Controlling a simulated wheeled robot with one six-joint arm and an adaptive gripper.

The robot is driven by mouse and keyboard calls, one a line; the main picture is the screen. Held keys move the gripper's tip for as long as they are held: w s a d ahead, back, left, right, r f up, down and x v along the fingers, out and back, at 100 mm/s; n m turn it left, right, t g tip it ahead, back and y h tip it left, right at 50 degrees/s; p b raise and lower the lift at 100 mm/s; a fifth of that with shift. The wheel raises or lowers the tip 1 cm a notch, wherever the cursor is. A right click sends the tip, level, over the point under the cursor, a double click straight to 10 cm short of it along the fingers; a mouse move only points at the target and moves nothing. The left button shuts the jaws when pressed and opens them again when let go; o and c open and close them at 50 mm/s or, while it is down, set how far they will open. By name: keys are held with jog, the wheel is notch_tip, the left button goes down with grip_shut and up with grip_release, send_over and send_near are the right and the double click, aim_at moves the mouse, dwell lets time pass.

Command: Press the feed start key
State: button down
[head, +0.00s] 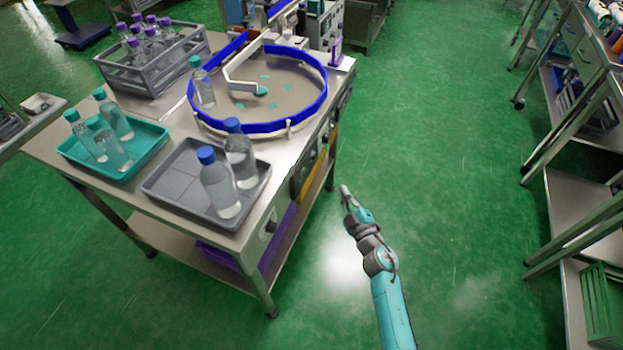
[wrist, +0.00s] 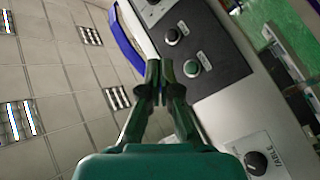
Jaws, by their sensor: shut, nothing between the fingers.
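In the wrist view a dark control panel (wrist: 212,50) carries two round keys. One is a brighter green key (wrist: 191,68), the other a darker key (wrist: 173,36) above it. Each has a small label that I cannot read, so I cannot tell which is the feed start key. My gripper (wrist: 158,72) is shut and empty. Its tips appear just left of the green key; contact is not visible. In the head view my gripper (head: 345,190) is right of the machine table's side, where the panel (head: 303,172) shows at a steep angle.
A black knob (wrist: 256,162) sits by a "TABLE" label on the same side. On top are a blue-rimmed turntable (head: 305,118), a grey tray (head: 160,184) with two blue-capped bottles, a teal tray (head: 75,152) and a grey crate (head: 150,78). Green floor (head: 450,170) is clear to the right.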

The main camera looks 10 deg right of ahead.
aim_at(305, 173)
jog(key=shift+w+d+r, duration=0.3)
jog(key=shift+w+d, duration=0.15)
jog(key=shift+w, duration=0.25)
jog(key=w+a, duration=0.5)
jog(key=a, duration=0.2)
jog(key=shift+w+a, duration=0.15)
dwell(1.5)
jog(key=shift+w+a, duration=0.2)
jog(key=shift+a, duration=0.05)
